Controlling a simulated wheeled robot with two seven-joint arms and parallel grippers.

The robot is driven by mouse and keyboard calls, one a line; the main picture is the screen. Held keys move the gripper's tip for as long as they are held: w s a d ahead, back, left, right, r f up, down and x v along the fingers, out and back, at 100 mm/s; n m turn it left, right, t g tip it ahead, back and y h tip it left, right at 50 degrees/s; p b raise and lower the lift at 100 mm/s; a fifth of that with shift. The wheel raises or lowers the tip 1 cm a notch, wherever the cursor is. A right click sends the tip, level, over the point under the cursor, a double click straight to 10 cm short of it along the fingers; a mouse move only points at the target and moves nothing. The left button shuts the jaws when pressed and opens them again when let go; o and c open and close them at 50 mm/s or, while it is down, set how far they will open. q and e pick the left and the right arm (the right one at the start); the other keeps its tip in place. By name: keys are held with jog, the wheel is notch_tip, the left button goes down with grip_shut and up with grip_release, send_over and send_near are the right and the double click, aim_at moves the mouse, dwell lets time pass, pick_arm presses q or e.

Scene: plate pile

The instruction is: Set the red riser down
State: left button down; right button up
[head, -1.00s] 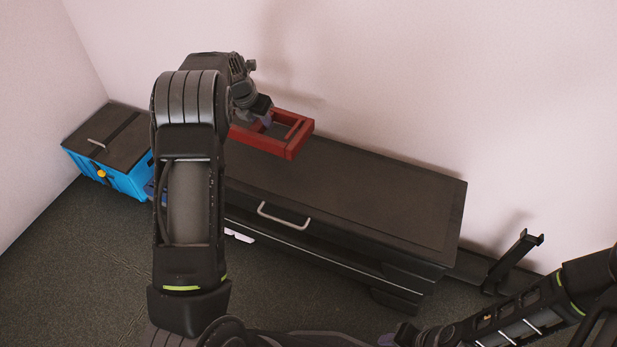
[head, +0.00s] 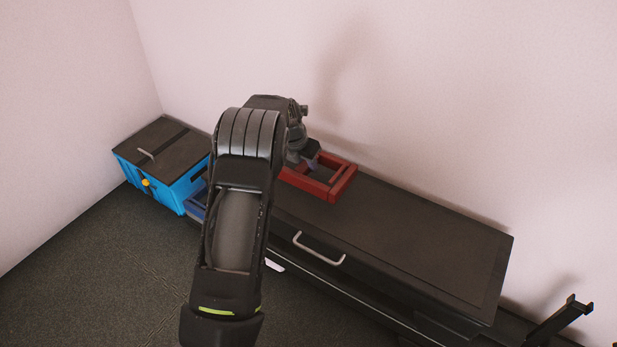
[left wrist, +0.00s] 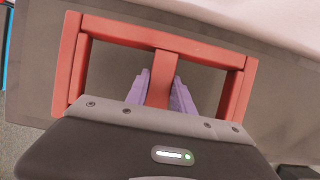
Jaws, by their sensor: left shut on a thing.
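The red riser (head: 343,184) is an open rectangular frame with a middle bar. It is at or just above the left part of the dark cabinet top (head: 420,225); whether it touches cannot be told. My left gripper (head: 310,163) is shut on the riser's middle bar. In the left wrist view the purple fingers of the left gripper (left wrist: 160,95) sit on both sides of the middle bar of the red riser (left wrist: 158,35). My arm hides the riser's left part in the head view. My right gripper is not in view.
A blue box (head: 165,180) with a dark lid stands left of the cabinet. A blue object (head: 197,204) shows beside my arm. The wall is close behind the cabinet. A black stand (head: 565,318) is at the lower right. The cabinet top's right part is bare.

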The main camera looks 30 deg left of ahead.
aim_at(307, 174)
pick_arm(q)
jog(key=shift+r, duration=0.1)
jog(key=shift+f+b, duration=0.9)
jog(key=shift+f, duration=1.6)
jog(key=shift+f, duration=0.1)
jog(key=c, duration=1.1)
grip_release()
jog(key=shift+f, duration=0.1)
jog(key=shift+r, duration=0.35)
jog(key=p+v, duration=0.3)
jog(key=v, duration=0.8)
jog(key=shift+s+r+p, duration=0.25)
jog(key=shift+p, duration=0.15)
